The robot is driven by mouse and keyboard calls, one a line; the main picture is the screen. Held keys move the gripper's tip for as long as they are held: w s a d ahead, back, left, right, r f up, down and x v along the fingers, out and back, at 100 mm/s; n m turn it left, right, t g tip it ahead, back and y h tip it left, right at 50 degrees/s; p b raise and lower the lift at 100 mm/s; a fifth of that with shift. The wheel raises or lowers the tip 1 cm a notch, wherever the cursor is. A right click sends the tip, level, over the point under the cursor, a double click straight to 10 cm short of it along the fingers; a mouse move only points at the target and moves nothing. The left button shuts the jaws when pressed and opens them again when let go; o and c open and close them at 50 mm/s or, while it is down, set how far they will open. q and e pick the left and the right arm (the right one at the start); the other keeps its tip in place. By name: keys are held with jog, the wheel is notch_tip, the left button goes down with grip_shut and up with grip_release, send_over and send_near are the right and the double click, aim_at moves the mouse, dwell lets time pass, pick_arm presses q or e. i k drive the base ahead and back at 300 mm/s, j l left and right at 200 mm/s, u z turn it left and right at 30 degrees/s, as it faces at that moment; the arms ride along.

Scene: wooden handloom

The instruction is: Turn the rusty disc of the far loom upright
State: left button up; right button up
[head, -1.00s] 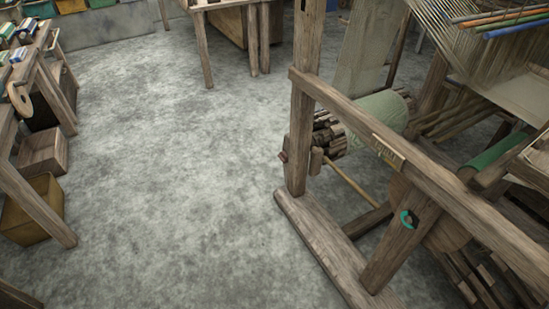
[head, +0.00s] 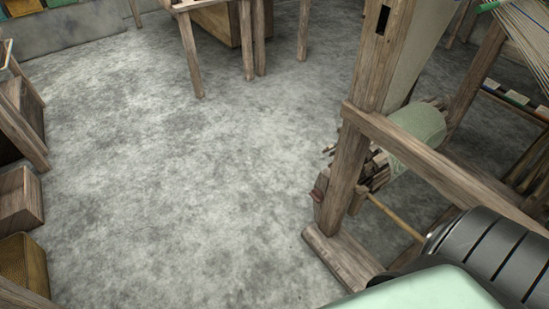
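The wooden loom (head: 353,165) stands at the right, with an upright post, a side rail and a roll of pale green cloth (head: 417,122). No rusty disc can be made out in the head view. Part of my own arm, dark grey and pale green, covers the lower right corner and hides the lower side of the loom. Neither of my grippers is in view.
The grey concrete floor (head: 190,190) is clear in the middle. A wooden table (head: 190,55) stands at the back. A wooden box (head: 20,198) and a yellowish bin (head: 24,262) stand at the left edge.

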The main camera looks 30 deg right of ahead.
aim_at(315, 193)
jog(key=i+j+z, duration=0.2)
jog(key=i, duration=0.3)
jog(key=i+z, duration=0.25)
jog(key=i, duration=0.2)
